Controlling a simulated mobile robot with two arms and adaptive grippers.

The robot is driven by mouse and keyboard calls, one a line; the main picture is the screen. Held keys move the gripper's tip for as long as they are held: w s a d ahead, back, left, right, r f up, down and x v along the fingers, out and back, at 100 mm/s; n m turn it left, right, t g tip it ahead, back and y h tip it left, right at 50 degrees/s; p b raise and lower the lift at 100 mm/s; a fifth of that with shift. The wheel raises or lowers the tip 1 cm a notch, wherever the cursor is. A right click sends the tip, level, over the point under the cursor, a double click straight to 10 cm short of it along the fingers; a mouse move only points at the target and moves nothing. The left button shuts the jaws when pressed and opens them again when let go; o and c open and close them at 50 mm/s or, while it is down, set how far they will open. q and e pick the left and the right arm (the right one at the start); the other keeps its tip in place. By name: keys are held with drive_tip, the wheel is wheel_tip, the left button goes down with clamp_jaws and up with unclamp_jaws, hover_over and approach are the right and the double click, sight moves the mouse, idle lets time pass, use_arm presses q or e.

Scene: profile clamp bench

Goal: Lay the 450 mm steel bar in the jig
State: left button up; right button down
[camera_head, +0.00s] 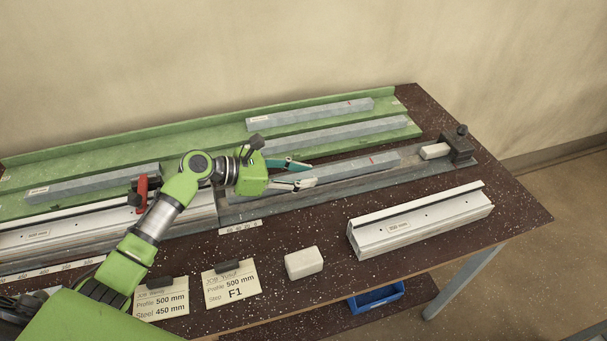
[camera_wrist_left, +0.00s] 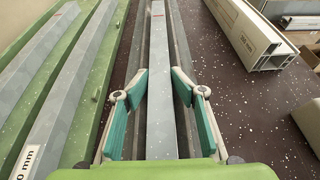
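A grey steel bar (camera_head: 365,164) with a red mark lies lengthwise along the grey jig (camera_head: 440,170) on the bench; its length label is not visible. In the left wrist view the bar (camera_wrist_left: 165,45) runs between the jig's side rails. My left gripper (camera_head: 311,175) is over the bar's near part, one finger on each side. In the wrist view its teal pads stand apart with gaps to the bar, so it is open. The gripper hides the bar's left end. The jig's right end carries a dark stop (camera_head: 458,147) with a pale pad, apart from the bar. My right gripper is not in view.
A green tray (camera_head: 215,131) behind holds several grey bars. A white profile (camera_head: 60,238) with a red-handled clamp (camera_head: 142,190) lies left. Another white profile (camera_head: 420,222), a white block (camera_head: 303,262) and two job cards (camera_head: 231,284) lie in front. A blue bin (camera_head: 377,297) sits below.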

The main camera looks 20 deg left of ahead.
use_arm(q)
drive_tip(key=shift+s+f, duration=0.3)
drive_tip(key=shift+f, duration=0.45)
drive_tip(key=shift+r, duration=0.2)
drive_tip(key=p+v, duration=0.2)
drive_tip(key=v, duration=0.1)
drive_tip(key=r+p+v, duration=0.1)
drive_tip(key=p+v, duration=0.1)
drive_tip(key=v, duration=0.2)
drive_tip(key=p+v, duration=0.2)
drive_tip(key=v, duration=0.2)
drive_tip(key=shift+w+d+r, duration=0.15)
drive_tip(key=shift+w+r, duration=0.05)
drive_tip(key=shift+w, duration=0.2)
drive_tip(key=shift+p+v, duration=0.55)
drive_tip(key=shift+v, duration=0.3)
drive_tip(key=shift+w, duration=0.1)
